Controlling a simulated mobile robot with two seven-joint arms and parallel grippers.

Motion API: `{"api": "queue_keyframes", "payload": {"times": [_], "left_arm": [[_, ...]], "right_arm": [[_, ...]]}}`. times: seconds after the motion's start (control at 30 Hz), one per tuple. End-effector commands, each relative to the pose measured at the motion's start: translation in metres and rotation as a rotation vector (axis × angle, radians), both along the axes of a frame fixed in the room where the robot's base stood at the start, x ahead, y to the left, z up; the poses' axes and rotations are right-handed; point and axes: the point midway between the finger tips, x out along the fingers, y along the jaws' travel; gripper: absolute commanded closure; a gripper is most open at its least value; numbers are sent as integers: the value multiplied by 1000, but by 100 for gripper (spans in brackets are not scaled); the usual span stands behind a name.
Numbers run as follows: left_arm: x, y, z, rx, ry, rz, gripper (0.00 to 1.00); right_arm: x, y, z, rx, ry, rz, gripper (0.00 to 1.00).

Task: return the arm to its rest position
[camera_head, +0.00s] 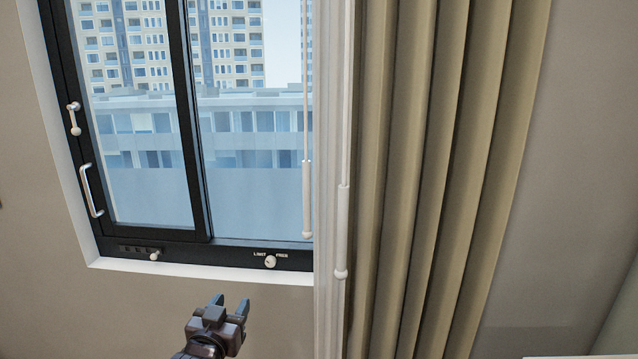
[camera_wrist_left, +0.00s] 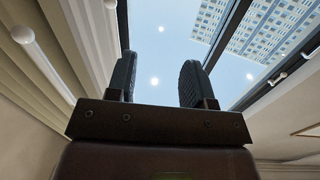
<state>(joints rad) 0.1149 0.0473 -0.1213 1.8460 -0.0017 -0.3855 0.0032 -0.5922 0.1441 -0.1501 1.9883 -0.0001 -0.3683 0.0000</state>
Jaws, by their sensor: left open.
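My left gripper (camera_head: 230,304) shows at the bottom of the head view, below the window sill and in front of the wall. Its two fingers point up and stand apart, with nothing between them. In the left wrist view the gripper (camera_wrist_left: 160,80) is also open and empty, with the window and sky beyond its fingers. Most of my left arm is below the head view's edge. My right gripper is not in view.
A dark-framed window (camera_head: 205,230) has a handle (camera_head: 90,190) and a limit/free knob (camera_head: 270,261). Right of it hang two wands, one of them the longer wand (camera_head: 342,230), and a beige curtain (camera_head: 430,180). The wall (camera_head: 130,310) below the window is bare.

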Motion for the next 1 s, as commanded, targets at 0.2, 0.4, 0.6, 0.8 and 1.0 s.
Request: {"api": "queue_keyframes", "payload": {"times": [0.2,0.4,0.6,0.8,1.0], "left_arm": [[-74,37,-76,26,127,48,53],[-150,65,-137,48,265,86,53],[-229,87,-193,68,421,122,53],[-277,98,-222,74,517,145,53],[-287,99,-228,74,536,150,53]], "right_arm": [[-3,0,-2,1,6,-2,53],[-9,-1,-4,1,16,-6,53],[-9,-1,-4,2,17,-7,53],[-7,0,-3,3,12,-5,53],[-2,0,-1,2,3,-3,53]]}}
